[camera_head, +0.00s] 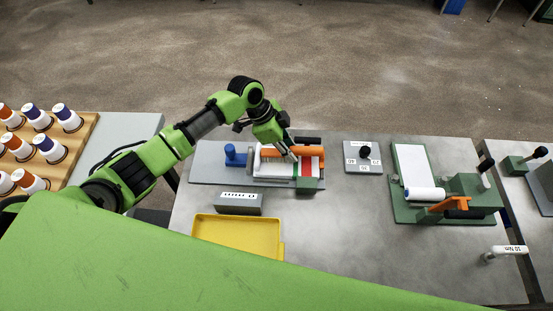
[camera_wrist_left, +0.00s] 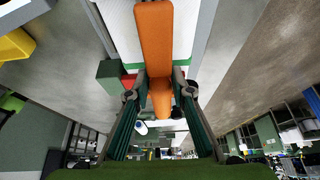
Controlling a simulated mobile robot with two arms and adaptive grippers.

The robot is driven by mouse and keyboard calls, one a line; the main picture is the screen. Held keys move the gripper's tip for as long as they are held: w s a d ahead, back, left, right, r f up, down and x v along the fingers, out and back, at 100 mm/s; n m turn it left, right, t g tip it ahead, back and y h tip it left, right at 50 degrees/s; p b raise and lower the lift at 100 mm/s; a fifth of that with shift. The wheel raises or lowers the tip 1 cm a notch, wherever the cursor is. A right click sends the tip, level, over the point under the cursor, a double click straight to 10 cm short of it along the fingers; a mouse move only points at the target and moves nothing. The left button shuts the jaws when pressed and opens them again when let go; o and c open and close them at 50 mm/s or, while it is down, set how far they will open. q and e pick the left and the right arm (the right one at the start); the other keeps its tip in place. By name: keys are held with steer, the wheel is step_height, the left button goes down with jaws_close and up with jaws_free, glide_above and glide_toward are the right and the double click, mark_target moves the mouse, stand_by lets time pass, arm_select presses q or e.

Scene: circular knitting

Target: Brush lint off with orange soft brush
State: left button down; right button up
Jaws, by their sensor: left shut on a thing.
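The orange brush (camera_head: 308,150) lies across a fixture with a white bed (camera_head: 275,170) and a red strip (camera_head: 304,167). My left gripper (camera_head: 291,155) reaches down from above and is shut on the brush. In the left wrist view the orange brush (camera_wrist_left: 155,38) runs between the two fingers of my left gripper (camera_wrist_left: 160,92), over the white surface. Whether the bristles touch the bed cannot be told. Lint is too small to make out. My right gripper is not in view.
A blue knob (camera_head: 235,157) stands at the fixture's left end. A grey block (camera_head: 240,203) and a yellow tray (camera_head: 235,234) are in front. A dial plate (camera_head: 362,157) and a green device with a white roll (camera_head: 424,194) stand to the right. Thread cones (camera_head: 67,117) are at far left.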

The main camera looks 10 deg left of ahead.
arm_select(q)
steer(key=shift+w+d+r+p, duration=0.1)
steer(key=shift+d+r+p, duration=0.1)
steer(key=shift+r+p, duration=0.1)
stand_by(0.6)
steer(key=shift+s+a+p, duration=0.2)
steer(key=shift+s+p, duration=0.55)
steer(key=shift+p, duration=0.05)
steer(key=shift+s+f, duration=0.15)
steer(key=shift+s, duration=0.1)
steer(key=r+p, duration=0.2)
steer(key=r, duration=0.1)
steer(key=r+p, duration=0.1)
steer(key=p, duration=0.1)
steer(key=shift+a+r, duration=0.25)
steer(key=shift+s+r, duration=0.15)
steer(key=shift+d, duration=0.1)
